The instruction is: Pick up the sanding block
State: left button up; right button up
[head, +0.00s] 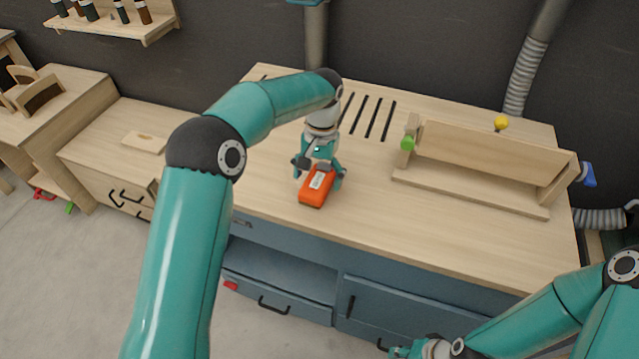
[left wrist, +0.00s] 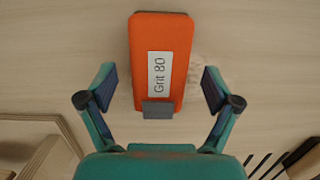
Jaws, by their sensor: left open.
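The sanding block (head: 315,190) is orange with a white label and lies on the wooden workbench top. In the left wrist view the block (left wrist: 172,82) shows the label "Grit 80" and a grey patch at its near end. My left gripper (head: 319,172) is open right at the block. In the left wrist view its fingers (left wrist: 158,88) stand on either side of the block's near end, with a gap on both sides. My right gripper (head: 405,351) is low at the bottom edge of the head view, in front of the bench; its fingers are not clear.
A wooden jig (head: 490,155) with green, yellow and blue knobs stands on the bench to the right. Dark slots (head: 372,118) cut the bench top behind the block. The bench top (head: 420,235) in front of the jig is clear. A shelf (head: 120,30) with bottles hangs back left.

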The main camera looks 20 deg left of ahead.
pick_arm(q)
jog(key=shift+s+f, duration=0.1)
jog(key=shift+f, duration=0.4)
jog(key=c, duration=1.3)
jog(key=shift+r, duration=0.15)
jog(key=shift+r, duration=0.6)
notch_tip(320, 180, up, 9)
notch_tip(320, 180, up, 8)
jog(key=p, duration=0.3)
send_over(318, 180)
jog(key=shift+r, duration=0.8)
